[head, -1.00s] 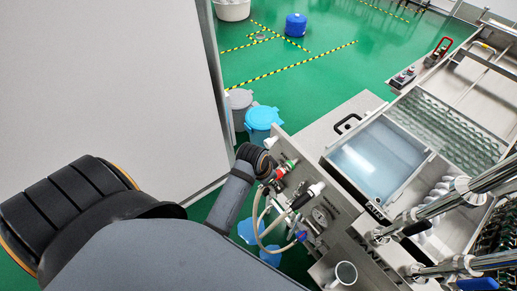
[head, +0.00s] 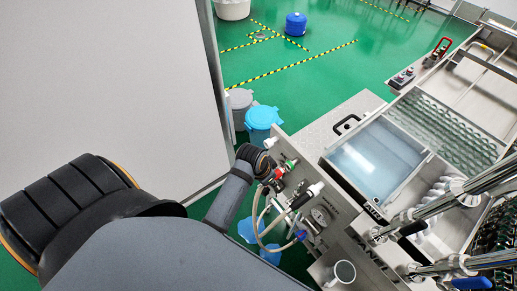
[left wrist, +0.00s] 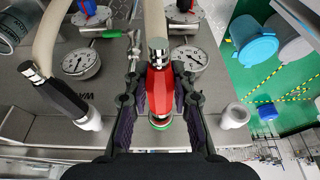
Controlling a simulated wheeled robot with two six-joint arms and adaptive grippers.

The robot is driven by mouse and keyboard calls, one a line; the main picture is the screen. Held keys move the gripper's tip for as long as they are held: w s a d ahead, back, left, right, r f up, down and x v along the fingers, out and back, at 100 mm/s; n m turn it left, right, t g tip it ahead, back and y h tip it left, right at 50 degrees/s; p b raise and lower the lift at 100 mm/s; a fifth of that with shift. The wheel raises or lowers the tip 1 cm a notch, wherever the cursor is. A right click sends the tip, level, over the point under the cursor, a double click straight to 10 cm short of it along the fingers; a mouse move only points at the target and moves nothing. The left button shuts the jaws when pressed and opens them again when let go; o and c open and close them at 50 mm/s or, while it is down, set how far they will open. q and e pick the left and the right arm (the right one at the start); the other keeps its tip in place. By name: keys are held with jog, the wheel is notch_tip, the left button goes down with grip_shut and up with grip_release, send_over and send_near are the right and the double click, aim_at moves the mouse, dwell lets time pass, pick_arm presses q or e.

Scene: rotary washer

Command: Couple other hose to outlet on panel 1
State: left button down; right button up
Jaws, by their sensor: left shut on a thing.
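My left gripper (left wrist: 160,122) is shut on a red hose coupling (left wrist: 160,88), which sits between its two dark fingers in the left wrist view. A beige hose (left wrist: 154,20) runs from the coupling's metal end. A green ring (left wrist: 160,123) shows at the coupling's far end; I cannot tell whether it is fully seated. In the head view, the red coupling (head: 279,172) is beside the green fitting (head: 290,163) on the steel panel (head: 318,196). The other, black-handled hose connector (left wrist: 66,97) meets a white port (left wrist: 92,121). My right gripper is not in view.
Another white port (left wrist: 235,116) is right of the held coupling. Two gauges (left wrist: 81,64) (left wrist: 188,61) and hoses crowd the panel. Blue and grey bins (head: 262,118) stand on the floor beyond.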

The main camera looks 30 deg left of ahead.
pick_arm(q)
jog(key=shift+r+p, duration=0.1)
jog(key=shift+p, duration=0.25)
jog(key=shift+w+d, duration=0.3)
jog(key=shift+w, duration=0.45)
jog(key=c, duration=1)
grip_release()
jog(key=shift+c, duration=0.2)
jog(key=v, duration=1.1)
jog(key=shift+r, duration=0.4)
jog(key=shift+s+a, duration=0.1)
jog(key=shift+s, duration=0.1)
